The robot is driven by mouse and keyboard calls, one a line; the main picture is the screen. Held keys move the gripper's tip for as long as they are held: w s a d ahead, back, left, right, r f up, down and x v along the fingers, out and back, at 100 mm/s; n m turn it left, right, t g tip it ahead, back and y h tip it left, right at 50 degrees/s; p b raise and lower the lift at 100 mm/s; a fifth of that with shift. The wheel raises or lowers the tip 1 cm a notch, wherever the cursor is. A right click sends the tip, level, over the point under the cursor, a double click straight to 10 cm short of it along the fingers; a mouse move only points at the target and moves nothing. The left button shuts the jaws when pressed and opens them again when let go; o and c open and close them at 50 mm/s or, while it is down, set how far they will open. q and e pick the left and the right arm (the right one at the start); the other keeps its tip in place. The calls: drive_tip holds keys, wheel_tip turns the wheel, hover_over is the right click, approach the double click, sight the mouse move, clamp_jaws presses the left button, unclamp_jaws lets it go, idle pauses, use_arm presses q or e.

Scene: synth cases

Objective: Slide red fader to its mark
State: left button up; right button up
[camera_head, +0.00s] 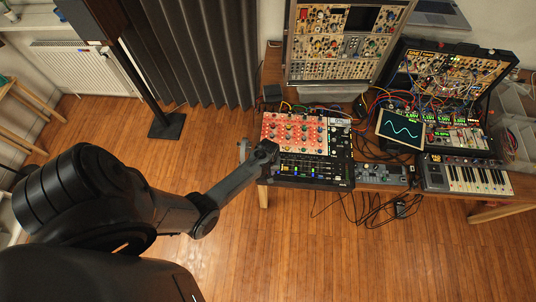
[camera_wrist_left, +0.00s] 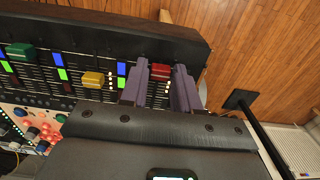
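The red fader (camera_wrist_left: 161,72) shows in the left wrist view, near the right end of a row of faders on a black mixer panel (camera_wrist_left: 60,83). My left gripper (camera_wrist_left: 160,70) has its two purple-grey fingers on either side of the fader cap. In the head view my left gripper (camera_head: 262,154) is at the left edge of the mixer (camera_head: 341,172), and the red fader cannot be made out. Its mark cannot be picked out. My right gripper is not in view.
A green fader (camera_wrist_left: 20,52) and a yellow fader (camera_wrist_left: 93,80) stand on the same panel. Red synth panel (camera_head: 295,133) adjoins the mixer. A small screen (camera_head: 401,129), cables (camera_head: 375,207) and a keyboard (camera_head: 467,178) lie to the right. The floor at the front is clear.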

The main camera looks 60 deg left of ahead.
use_arm(q)
drive_tip(key=shift+o, duration=1.4)
drive_tip(key=shift+r, duration=0.65)
wheel_tip(320, 180, up, 10)
drive_tip(key=shift+f+p, duration=0.25)
drive_tip(key=shift+p, duration=0.2)
